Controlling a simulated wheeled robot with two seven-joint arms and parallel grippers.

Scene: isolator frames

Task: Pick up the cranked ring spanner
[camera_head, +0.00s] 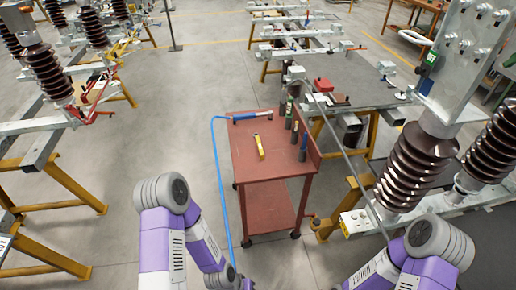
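A red two-shelf cart (246,170) stands in the middle of the head view. On its top lie a blue tool with pale metal ends (248,116) near the far edge and a short yellow object (259,147) near the middle. I cannot make out a cranked ring spanner for certain; both objects are too small to identify. My purple and white arm links show at the bottom left and bottom right, short of the cart. Neither gripper is in view.
Several slim upright items (295,132) stand along the cart's right side. A blue line (222,180) runs down its left side. A grey worktable (355,80) is behind right. Brown ribbed insulators (412,165) stand at the right. Floor left of the cart is largely open.

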